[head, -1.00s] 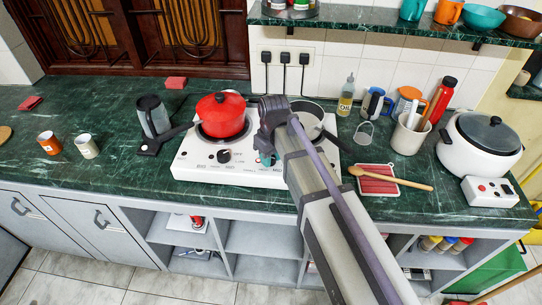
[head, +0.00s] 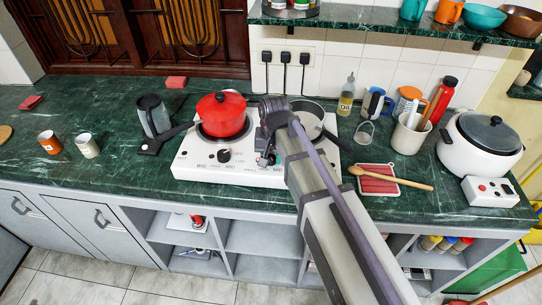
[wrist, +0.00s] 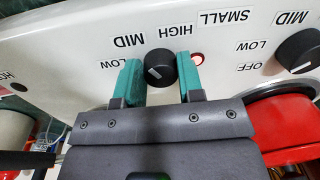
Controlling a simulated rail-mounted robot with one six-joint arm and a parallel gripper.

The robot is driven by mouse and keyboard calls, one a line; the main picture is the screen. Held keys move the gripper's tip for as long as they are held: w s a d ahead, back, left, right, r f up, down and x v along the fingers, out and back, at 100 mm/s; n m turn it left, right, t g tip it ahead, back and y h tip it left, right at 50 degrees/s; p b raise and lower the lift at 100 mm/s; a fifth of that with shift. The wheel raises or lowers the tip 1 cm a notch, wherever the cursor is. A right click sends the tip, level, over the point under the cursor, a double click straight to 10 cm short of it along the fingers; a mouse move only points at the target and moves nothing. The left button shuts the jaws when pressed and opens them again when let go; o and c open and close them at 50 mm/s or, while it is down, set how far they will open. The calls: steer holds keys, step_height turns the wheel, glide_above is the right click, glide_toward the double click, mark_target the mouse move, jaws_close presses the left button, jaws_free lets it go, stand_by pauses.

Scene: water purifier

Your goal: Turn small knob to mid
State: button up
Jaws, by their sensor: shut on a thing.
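The small knob (wrist: 161,68) is black and round with a white mark, on the white front panel (wrist: 60,50) of the stove. In the wrist view its mark lies on the left lower side of the knob. The labels LOW, MID and HIGH sit around it, and SMALL is printed to the right. My gripper (wrist: 160,80) has its two teal fingers on either side of the knob and is shut on it. In the head view my gripper (head: 266,158) is at the right part of the stove front and hides the knob.
A second black knob (head: 224,155) is on the left of the stove, under a red pot (head: 221,114). A grey pot (head: 307,118) stands behind my arm. A small red light (wrist: 198,58) shows beside the held knob. A wooden spoon (head: 390,180) lies right of the stove.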

mark_target(273, 158)
steer(key=shift+m, duration=0.3)
steer(key=o, duration=0.9)
steer(key=r+p, duration=1)
steer(key=shift+d+r+p, duration=0.3)
steer(key=shift+r+p, duration=0.05)
steer(key=shift+p, duration=0.05)
